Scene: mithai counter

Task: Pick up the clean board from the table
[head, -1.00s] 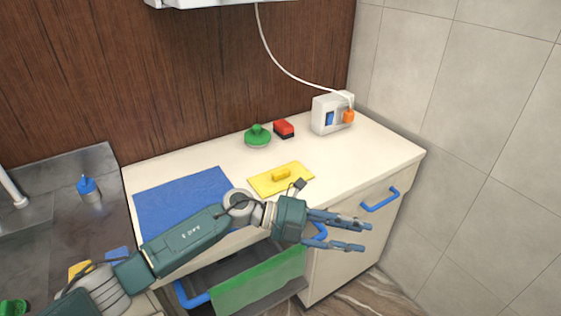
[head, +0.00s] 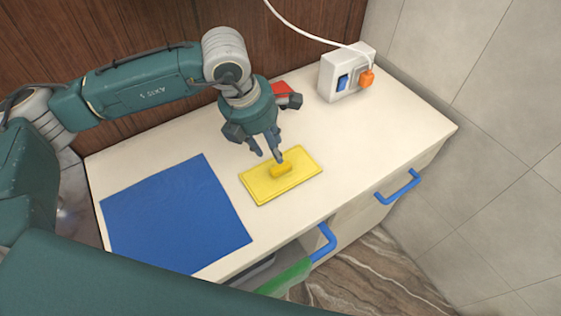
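The board is a flat yellow plate (head: 258,187) with a raised yellow grip block (head: 281,171) on it, which I take to be the clean board. It lies flat on the cream countertop (head: 190,137). My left gripper (head: 269,158) points down from above at the board's back edge, close to the grip block. Its fingers are apart with nothing between them. Whether a fingertip touches the block cannot be told. My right gripper is not in view.
A blue mat (head: 175,215) lies left of the board. A red block (head: 283,89) is partly hidden behind my gripper. A white socket box (head: 345,72) with an orange plug (head: 366,78) and cable stands at the back right.

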